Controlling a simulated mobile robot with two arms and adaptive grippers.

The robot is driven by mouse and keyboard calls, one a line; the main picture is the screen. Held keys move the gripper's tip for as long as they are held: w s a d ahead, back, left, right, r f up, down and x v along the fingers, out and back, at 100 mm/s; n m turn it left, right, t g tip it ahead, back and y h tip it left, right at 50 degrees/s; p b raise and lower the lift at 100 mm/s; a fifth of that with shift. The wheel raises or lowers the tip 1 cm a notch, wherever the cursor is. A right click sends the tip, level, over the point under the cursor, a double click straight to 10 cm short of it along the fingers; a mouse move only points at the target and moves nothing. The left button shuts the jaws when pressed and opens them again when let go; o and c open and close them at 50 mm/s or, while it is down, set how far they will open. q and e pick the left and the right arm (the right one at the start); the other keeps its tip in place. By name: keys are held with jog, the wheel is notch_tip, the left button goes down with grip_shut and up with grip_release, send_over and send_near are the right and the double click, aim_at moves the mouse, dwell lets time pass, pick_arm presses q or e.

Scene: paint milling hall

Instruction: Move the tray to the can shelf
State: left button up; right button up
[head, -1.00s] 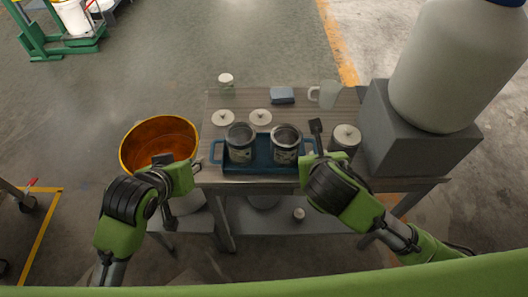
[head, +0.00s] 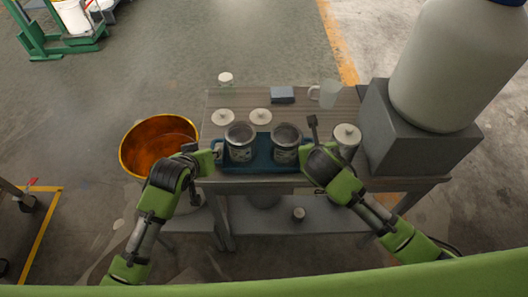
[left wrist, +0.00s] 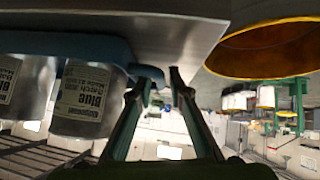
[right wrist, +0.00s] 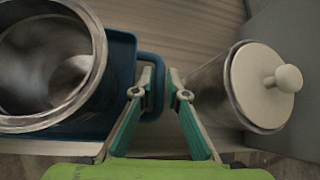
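The blue tray (head: 262,166) lies on the table and carries two open metal cans, a left one (head: 240,143) and a right one (head: 286,143). In the left wrist view the cans carry labels reading "Blue" (left wrist: 85,98). My left gripper (head: 217,151) is at the tray's left handle. Its fingers (left wrist: 162,76) are apart, with the handle end (left wrist: 150,73) beside or between their tips. My right gripper (head: 306,157) is at the right handle. Its fingers (right wrist: 164,72) are apart, one overlapping the handle loop (right wrist: 152,100); a closed grip does not show.
A lidded can (head: 345,138) stands close right of my right gripper. Two lids (head: 222,117), a blue block (head: 282,95), a mug (head: 326,94) and a small jar (head: 225,79) are behind the tray. An orange-lined bucket (head: 150,150) stands left. A grey block (head: 415,140) bounds the right.

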pick_arm(q)
grip_shut()
pick_arm(e)
grip_shut()
pick_arm(q)
jog(key=shift+r, duration=0.2)
pick_arm(e)
jog(key=shift+r, duration=0.2)
